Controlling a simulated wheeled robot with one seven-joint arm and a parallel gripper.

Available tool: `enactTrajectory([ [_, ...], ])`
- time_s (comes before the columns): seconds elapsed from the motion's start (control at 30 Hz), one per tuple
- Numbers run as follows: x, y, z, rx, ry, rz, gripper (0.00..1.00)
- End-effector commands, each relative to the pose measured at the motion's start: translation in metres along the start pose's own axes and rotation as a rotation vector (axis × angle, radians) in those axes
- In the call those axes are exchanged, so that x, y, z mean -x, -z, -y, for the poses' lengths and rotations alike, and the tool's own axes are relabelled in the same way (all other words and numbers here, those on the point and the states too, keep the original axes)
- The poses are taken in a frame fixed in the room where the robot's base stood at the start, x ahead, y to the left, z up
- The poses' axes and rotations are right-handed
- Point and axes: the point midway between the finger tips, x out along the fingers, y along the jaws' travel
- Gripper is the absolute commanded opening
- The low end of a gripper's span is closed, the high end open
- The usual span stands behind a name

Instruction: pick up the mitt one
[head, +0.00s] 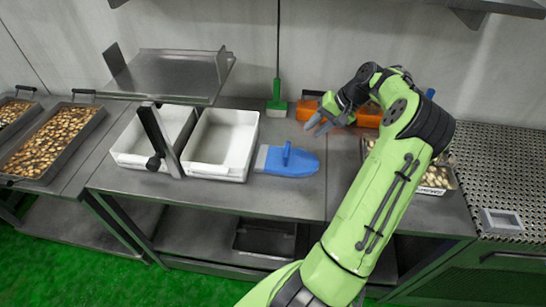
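A blue mitt-shaped item (300,169) with a pale end on its left lies flat on the metal table, right of the white bins. A narrow blue part stands up from its middle. My gripper (316,126) is above and behind it, to the upper right, with grey fingers spread apart and pointing left. The gripper is open, and nothing shows between the fingers. It is apart from the blue item.
Two white bins (221,162) stand left of the blue item, with a dark upright bar in front. A green-headed brush (276,106) is behind. Orange objects (307,109) lie behind my gripper. A food tray (435,178) is partly hidden by my arm.

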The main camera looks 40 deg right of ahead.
Motion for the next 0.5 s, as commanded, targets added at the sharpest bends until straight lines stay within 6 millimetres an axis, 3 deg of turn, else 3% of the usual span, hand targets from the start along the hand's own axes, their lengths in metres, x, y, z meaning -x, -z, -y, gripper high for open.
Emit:
enactTrajectory([
  [0.03, -0.016, -0.002, -0.001, 0.002, 0.000, 0.008, 0.29],
  [0.23, -0.068, -0.002, -0.001, 0.002, -0.001, 0.008, 0.29],
  [0.5, -0.106, -0.001, 0.001, 0.003, -0.001, 0.006, 0.29],
])
